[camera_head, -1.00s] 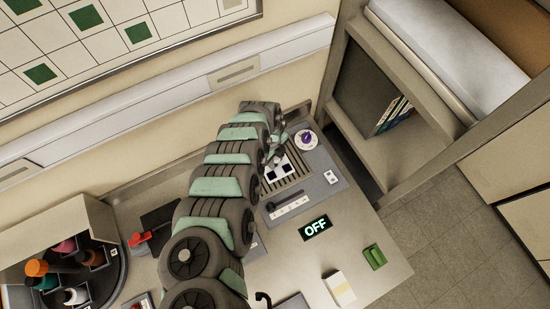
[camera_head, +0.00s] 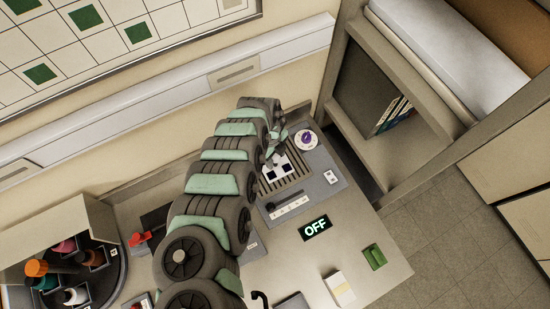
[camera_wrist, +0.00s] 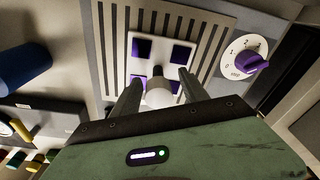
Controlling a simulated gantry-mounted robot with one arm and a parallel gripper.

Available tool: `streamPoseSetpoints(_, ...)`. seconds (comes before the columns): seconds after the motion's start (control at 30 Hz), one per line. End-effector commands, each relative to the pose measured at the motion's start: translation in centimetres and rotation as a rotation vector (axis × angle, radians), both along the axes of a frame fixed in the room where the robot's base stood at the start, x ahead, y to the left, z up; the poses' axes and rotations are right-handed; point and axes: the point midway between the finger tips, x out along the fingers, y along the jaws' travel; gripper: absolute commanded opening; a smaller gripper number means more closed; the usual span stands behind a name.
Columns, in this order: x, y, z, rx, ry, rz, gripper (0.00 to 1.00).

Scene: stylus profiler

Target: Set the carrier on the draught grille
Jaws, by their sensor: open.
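The carrier (camera_head: 284,170) is a white plate with dark purple squares, lying on the slatted draught grille (camera_head: 299,180). In the wrist view the carrier (camera_wrist: 162,57) lies over the slats of the grille (camera_wrist: 110,48), with bare slats on both sides. A pale round knob (camera_wrist: 159,93) stands up from its near part. My gripper (camera_wrist: 158,88) is open, with one finger on each side of the knob; contact cannot be told. The carrier's near edge is hidden behind the knob and gripper. In the head view my gripper (camera_head: 269,158) is partly hidden by my arm.
A purple dial (camera_head: 306,139) sits right of the grille, and also shows in the wrist view (camera_wrist: 253,62). A slider panel (camera_head: 288,206) and an OFF display (camera_head: 316,228) lie in front. A carousel of bottles (camera_head: 75,272) stands at left. A green block (camera_head: 374,257) lies at the right.

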Motion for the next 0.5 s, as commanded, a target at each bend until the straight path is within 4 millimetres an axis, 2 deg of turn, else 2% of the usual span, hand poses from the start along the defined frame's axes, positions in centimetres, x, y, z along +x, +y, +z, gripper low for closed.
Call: streamPoseSetpoints(0.5,0.7,1.2,8.8,0.005,-0.002,0.001,0.52)
